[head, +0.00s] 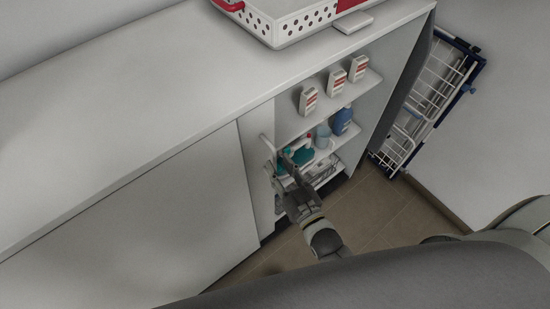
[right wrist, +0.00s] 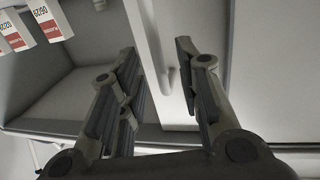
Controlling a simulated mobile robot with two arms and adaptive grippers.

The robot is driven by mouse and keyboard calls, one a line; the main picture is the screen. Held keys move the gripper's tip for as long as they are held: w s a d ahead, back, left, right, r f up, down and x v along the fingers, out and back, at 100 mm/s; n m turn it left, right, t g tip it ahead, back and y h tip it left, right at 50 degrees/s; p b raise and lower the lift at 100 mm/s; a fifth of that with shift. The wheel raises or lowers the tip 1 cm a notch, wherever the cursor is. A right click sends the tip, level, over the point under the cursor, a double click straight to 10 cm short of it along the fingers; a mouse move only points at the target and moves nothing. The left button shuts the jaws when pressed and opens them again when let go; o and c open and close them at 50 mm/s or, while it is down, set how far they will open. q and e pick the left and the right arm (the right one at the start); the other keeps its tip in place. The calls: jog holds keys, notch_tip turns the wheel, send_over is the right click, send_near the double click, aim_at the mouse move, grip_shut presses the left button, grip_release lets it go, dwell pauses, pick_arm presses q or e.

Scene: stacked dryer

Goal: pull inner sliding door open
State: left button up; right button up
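The inner sliding door (head: 255,175) is a narrow white strip showing beside the large outer door panel (head: 150,220), at the left edge of the open shelves. It carries a white bar handle (head: 268,143), which also shows in the right wrist view (right wrist: 169,80). My right gripper (head: 289,163) is in front of the cabinet by the handle. In the right wrist view my right gripper (right wrist: 155,50) is open, and the handle appears between its spread fingers. Whether the fingers touch it cannot be told. My left gripper is not in view.
Several white-and-red boxes (head: 336,82) stand on the upper shelf. Bottles, including a blue one (head: 342,121), stand lower. A perforated white box (head: 290,20) sits on the countertop (head: 130,110). A folded drying rack (head: 425,105) leans at the right. Tiled floor lies in front.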

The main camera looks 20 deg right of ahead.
jog(key=s+d, duration=0.1)
jog(key=s, duration=0.7)
jog(key=shift+d, duration=0.3)
jog(key=s+d+f+g+b, duration=0.1)
jog(key=s+f+g, duration=0.2)
jog(key=f, duration=0.7)
jog(key=s+d+f+g+h+b, duration=0.1)
jog(key=s+f+g, duration=0.2)
jog(key=f, duration=0.8)
jog(key=s+f+g+b, duration=0.1)
jog(key=s+f+g, duration=0.2)
jog(key=f, duration=0.7)
jog(key=s+d+f+g+h+b, duration=0.1)
jog(key=s+d+f+g, duration=0.2)
jog(key=s+f, duration=0.5)
jog(key=s+d+f+g+h, duration=0.1)
jog(key=s+d+f+g, duration=0.3)
jog(key=s+f, duration=0.3)
jog(key=s, duration=0.4)
jog(key=shift+f+g+b, duration=0.3)
jog(key=shift+f+b, duration=0.05)
